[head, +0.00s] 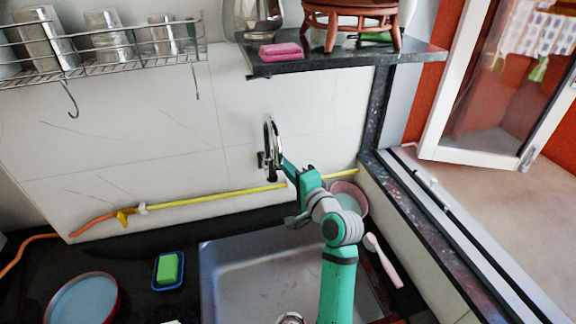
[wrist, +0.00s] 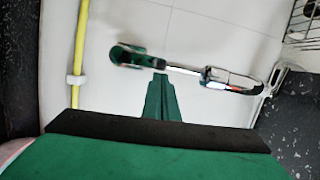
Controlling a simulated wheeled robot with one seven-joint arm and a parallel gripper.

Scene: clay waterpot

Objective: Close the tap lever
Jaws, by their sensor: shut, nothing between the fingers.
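The chrome tap (head: 268,135) is on the tiled wall above the sink, its curved spout arching up. In the wrist view the tap (wrist: 232,82) lies sideways, with its curved spout at the right and a rounded end with dark green tints (wrist: 127,55) at the left. I cannot clearly tell which part is the lever or how far it is turned. My green gripper (head: 286,162) is just right of the tap's lower part. In the wrist view my gripper (wrist: 160,78) is shut and empty, its tips close to the tap's stem; contact cannot be told.
The steel sink (head: 225,285) lies below my arm. A yellow hose (head: 215,197) runs along the wall behind it. A dark shelf (head: 340,60) hangs above right, and a wire rack (head: 110,65) above left. A pink bowl (head: 352,190) stands close behind my arm.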

